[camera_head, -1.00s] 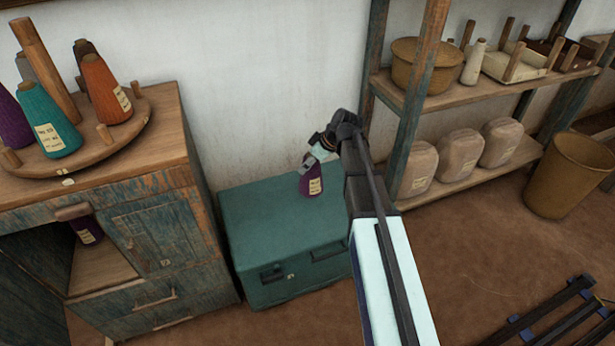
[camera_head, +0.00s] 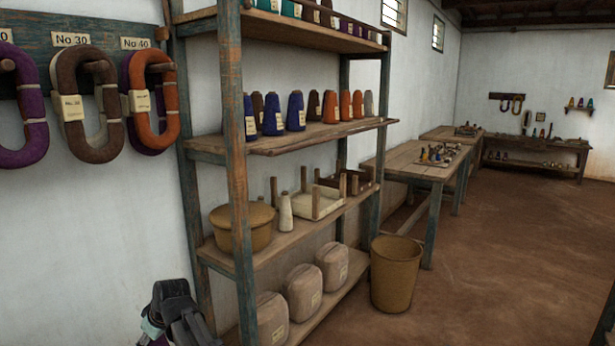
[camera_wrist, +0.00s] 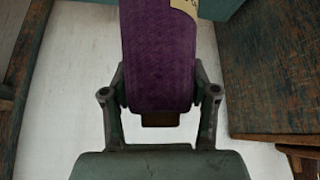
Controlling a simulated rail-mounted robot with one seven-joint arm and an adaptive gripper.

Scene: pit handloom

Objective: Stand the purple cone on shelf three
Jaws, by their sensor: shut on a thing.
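My gripper (camera_wrist: 160,98) is shut on the purple cone (camera_wrist: 158,50), with one finger on each side in the wrist view. The cone has a cream label near the top of that picture. In the head view my gripper (camera_head: 165,318) shows at the bottom left, left of the rack; the cone cannot be made out there. The shelf rack (camera_head: 241,180) has several levels.
Sacks (camera_head: 303,291) fill the lowest shelf. The rack's front post (camera_head: 238,150) stands close to my gripper. A bin (camera_head: 396,275) stands on the floor at right.

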